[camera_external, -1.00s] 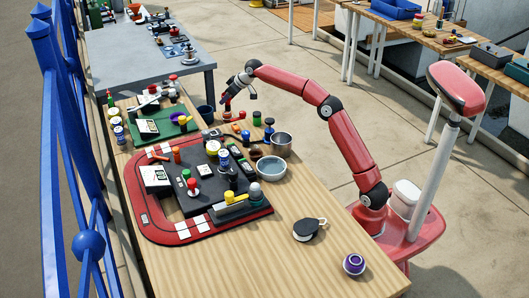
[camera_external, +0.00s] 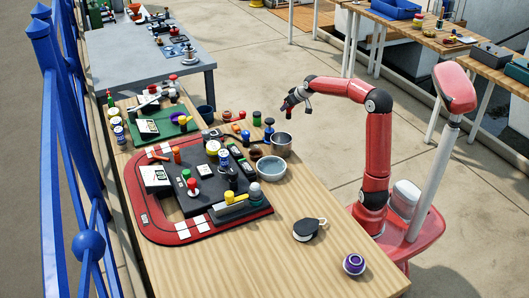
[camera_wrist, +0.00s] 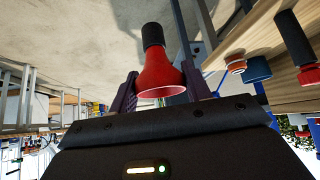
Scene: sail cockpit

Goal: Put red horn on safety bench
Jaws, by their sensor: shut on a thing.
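My gripper (camera_external: 287,104) is in the air past the far right side of the wooden table, above the concrete floor. It is shut on the red horn, small and dark below the fingers in the external view. The wrist view shows the horn (camera_wrist: 156,68) clearly: a red flared bell with a black bulb, between the two dark fingers (camera_wrist: 160,86). The frames do not label the safety bench. Several work tables are in view, and I cannot tell which one it is.
The wooden table (camera_external: 290,262) is crowded, with a metal pot (camera_external: 283,140) and bowl (camera_external: 271,168) near its right edge. A grey table (camera_external: 130,62) stands behind it. More wooden tables (camera_external: 405,28) stand at upper right. Open concrete lies between.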

